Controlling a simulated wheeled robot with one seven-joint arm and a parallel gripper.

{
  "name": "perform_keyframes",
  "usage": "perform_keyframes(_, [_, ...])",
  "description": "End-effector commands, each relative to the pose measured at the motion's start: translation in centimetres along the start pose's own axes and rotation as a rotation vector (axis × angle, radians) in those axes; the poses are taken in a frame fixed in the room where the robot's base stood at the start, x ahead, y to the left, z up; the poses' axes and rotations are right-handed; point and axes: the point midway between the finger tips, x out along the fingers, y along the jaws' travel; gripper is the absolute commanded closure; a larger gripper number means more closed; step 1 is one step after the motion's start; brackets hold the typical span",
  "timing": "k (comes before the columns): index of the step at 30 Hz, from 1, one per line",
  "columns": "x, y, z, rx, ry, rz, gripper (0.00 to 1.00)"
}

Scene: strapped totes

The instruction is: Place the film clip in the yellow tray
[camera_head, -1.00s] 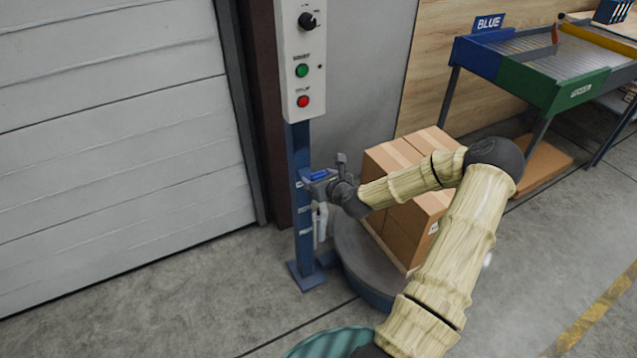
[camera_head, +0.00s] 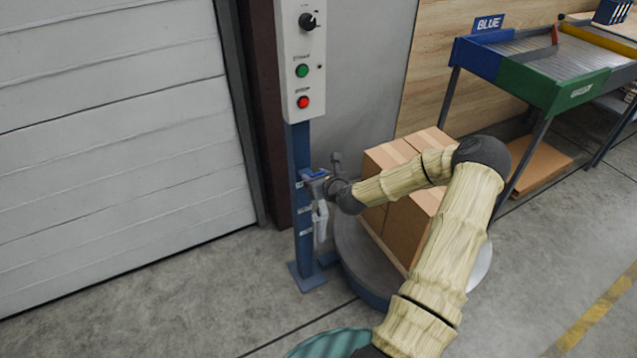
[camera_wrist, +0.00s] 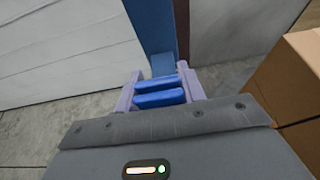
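My gripper (camera_head: 314,176) is at the blue post, just below the control box. In the wrist view its two blue pads (camera_wrist: 160,92) lie close together between pale purple finger parts, with only a thin gap and nothing visible between them. A pale, slim object (camera_head: 320,222) hangs beside the post just below my gripper; I cannot tell whether it is the film clip.
The blue post (camera_head: 302,235) carries a control box (camera_head: 303,60) with a knob and green and red buttons. Brown cartons (camera_head: 408,225) stand on a round grey platform (camera_head: 365,270) close to my arm. A sorting bench (camera_head: 550,85) has blue and green sections.

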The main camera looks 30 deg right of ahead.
Motion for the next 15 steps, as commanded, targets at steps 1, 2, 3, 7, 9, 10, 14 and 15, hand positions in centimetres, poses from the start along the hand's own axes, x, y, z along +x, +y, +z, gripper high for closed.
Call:
perform_keyframes(1, [0.0, 0.0, 0.0, 0.0, 0.0, 0.0, 0.83])
perform_keyframes(2, [0.0, 0.0, 0.0, 0.0, 0.0, 0.0, 0.86])
perform_keyframes(3, [0.0, 0.0, 0.0, 0.0, 0.0, 0.0, 0.86])
perform_keyframes(7, [0.0, 0.0, 0.1, 0.0, -0.001, 0.0, 0.86])
perform_keyframes(9, [-0.1, 0.0, 0.4, 0.0, -0.001, 0.0, 0.86])
perform_keyframes(10, [-0.2, 0.0, 0.6, 0.0, -0.001, 0.0, 0.86])
perform_keyframes(14, [-0.9, -0.1, 2.2, -0.003, -0.003, -0.002, 0.86])
perform_keyframes(15, [-1.2, -0.1, 2.9, -0.003, -0.003, -0.001, 0.86])
